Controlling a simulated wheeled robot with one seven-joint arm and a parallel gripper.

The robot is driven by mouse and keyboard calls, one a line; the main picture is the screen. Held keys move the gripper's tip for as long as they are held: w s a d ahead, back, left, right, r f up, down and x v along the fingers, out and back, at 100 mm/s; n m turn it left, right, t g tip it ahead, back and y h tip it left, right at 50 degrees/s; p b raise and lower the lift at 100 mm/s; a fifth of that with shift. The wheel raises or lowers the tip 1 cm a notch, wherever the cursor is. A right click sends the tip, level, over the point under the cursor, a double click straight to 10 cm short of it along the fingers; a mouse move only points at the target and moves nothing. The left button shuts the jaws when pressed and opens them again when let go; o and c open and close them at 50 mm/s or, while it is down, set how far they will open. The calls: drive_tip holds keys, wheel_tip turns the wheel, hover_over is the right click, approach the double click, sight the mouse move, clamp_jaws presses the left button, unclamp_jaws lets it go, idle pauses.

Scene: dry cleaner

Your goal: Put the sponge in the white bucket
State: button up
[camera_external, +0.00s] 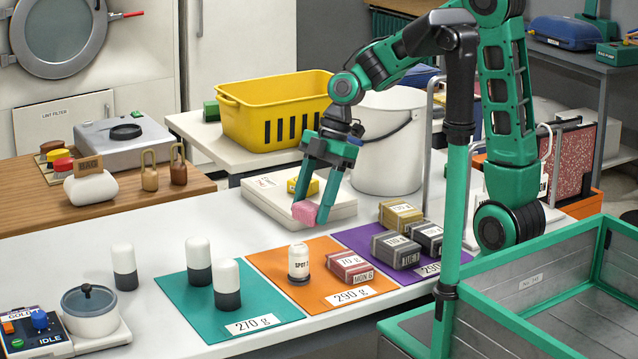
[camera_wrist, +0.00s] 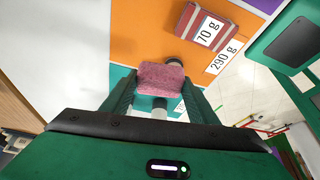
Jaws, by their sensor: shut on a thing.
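My gripper (camera_external: 308,208) is shut on a pink sponge (camera_external: 305,212) and holds it above the white table, left of the white bucket. In the wrist view the sponge (camera_wrist: 161,79) sits between the two fingertips (camera_wrist: 160,95), with the orange mat beyond it. The white bucket (camera_external: 384,160) stands upright behind and right of my gripper, its dark handle hanging on its side. Its opening is partly hidden by my arm.
A white box (camera_external: 262,198) with a yellow item (camera_external: 302,186) lies behind the sponge. A yellow basket (camera_external: 270,118) stands farther back. Teal (camera_external: 265,300), orange (camera_external: 268,262) and purple mats (camera_external: 352,240) hold bottles and labelled blocks in front. A green-edged crate (camera_external: 500,325) stands at right.

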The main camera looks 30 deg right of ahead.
drive_tip(key=w+d+f+m+t+h, duration=0.2)
drive_tip(key=w+d+m+t+h, duration=0.1)
drive_tip(key=w+d+m, duration=1)
drive_tip(key=w+d+f+m+t+h, duration=0.2)
drive_tip(key=w+d+m+h, duration=0.1)
drive_tip(key=w+d+m, duration=0.85)
drive_tip(key=s+a+r+m+g+h, duration=0.2)
drive_tip(key=s+a+m, duration=0.55)
drive_tip(key=s, duration=0.55)
drive_tip(key=s+a+r+m+g+h, duration=0.1)
drive_tip(key=s+a+r+m+g, duration=0.1)
drive_tip(key=s+a+m, duration=0.75)
drive_tip(key=w+d+f+n, duration=0.1)
drive_tip(key=d+f, duration=0.1)
drive_tip(key=d, duration=0.1)
drive_tip(key=w+d+f+n, duration=0.1)
drive_tip(key=d+f, duration=0.1)
drive_tip(key=d, duration=0.2)
drive_tip(key=w+d+f+n, duration=0.1)
drive_tip(key=d+f, duration=0.1)
drive_tip(key=d, duration=0.2)
drive_tip(key=shift+w+f+n, duration=0.1)
drive_tip(key=shift+f+n, duration=0.15)
drive_tip(key=shift+f, duration=0.15)
drive_tip(key=shift+d+f, duration=0.1)
drive_tip(key=shift+f, duration=1.9)
drive_tip(key=shift+f, duration=0.1)
drive_tip(key=o, duration=1)
